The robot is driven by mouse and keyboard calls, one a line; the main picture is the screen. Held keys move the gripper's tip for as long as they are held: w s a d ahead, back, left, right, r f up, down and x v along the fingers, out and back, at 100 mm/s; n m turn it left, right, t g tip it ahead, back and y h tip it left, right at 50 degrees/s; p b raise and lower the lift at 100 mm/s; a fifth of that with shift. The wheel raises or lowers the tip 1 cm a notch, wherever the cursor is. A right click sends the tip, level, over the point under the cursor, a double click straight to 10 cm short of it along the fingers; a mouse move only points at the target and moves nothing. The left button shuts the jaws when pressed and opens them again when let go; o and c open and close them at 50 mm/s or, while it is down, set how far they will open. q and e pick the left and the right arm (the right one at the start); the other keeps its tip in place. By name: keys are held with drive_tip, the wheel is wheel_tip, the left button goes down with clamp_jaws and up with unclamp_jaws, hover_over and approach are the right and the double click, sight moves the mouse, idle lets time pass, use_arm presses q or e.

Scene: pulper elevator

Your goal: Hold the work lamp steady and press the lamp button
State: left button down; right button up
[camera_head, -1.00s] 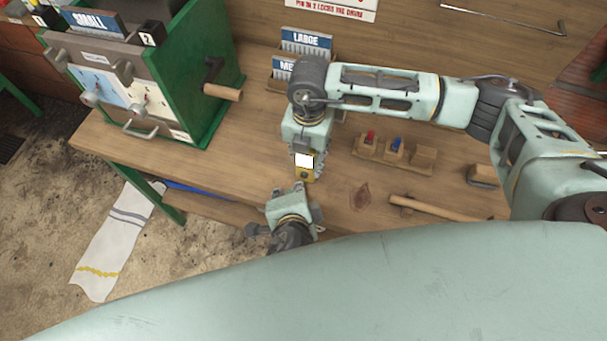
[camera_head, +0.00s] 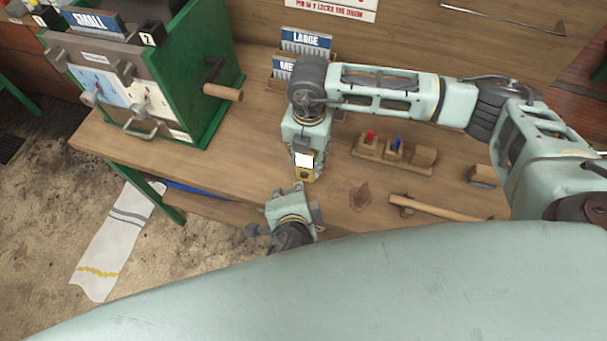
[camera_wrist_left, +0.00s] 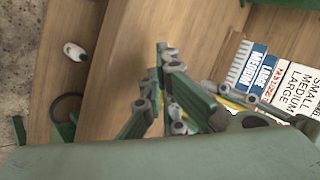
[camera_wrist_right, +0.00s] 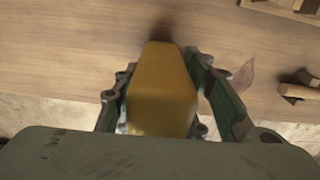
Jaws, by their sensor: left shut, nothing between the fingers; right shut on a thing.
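The work lamp (camera_head: 307,174) is a small yellow block with a bright white face and a small dark spot on its front. My right gripper (camera_head: 305,155) is shut on it above the bench; in the right wrist view the lamp's yellow body (camera_wrist_right: 162,90) sits between the fingers. My left gripper (camera_head: 299,188) is shut and empty, just below the lamp in the head view; I cannot tell whether it touches. In the left wrist view, its fingers (camera_wrist_left: 165,60) are in front, with a little yellow behind them. The button is too small to make out surely.
A green-framed machine (camera_head: 190,75) with a wooden-handled crank stands at the left of the bench (camera_head: 255,125). A wooden block with red and blue pegs (camera_head: 375,152) and a hammer (camera_head: 435,207) lie to the right. Card racks (camera_head: 300,65) stand behind. A towel (camera_head: 118,240) lies on the floor.

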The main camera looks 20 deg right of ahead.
use_arm(q)
drive_tip(key=shift+w, duration=0.1)
drive_tip(key=shift+w+d, duration=0.25)
idle(0.3)
drive_tip(key=shift+w+d, duration=0.3)
drive_tip(key=shift+w, duration=0.15)
idle(0.7)
idle(0.4)
drive_tip(key=shift+s+a, duration=0.55)
drive_tip(key=shift+s, duration=0.35)
drive_tip(key=shift+s+a, duration=0.25)
drive_tip(key=shift+s, duration=0.05)
drive_tip(key=s+a, duration=0.2)
drive_tip(key=s, duration=0.1)
drive_tip(key=shift+s+a, duration=0.1)
drive_tip(key=shift+s, duration=0.15)
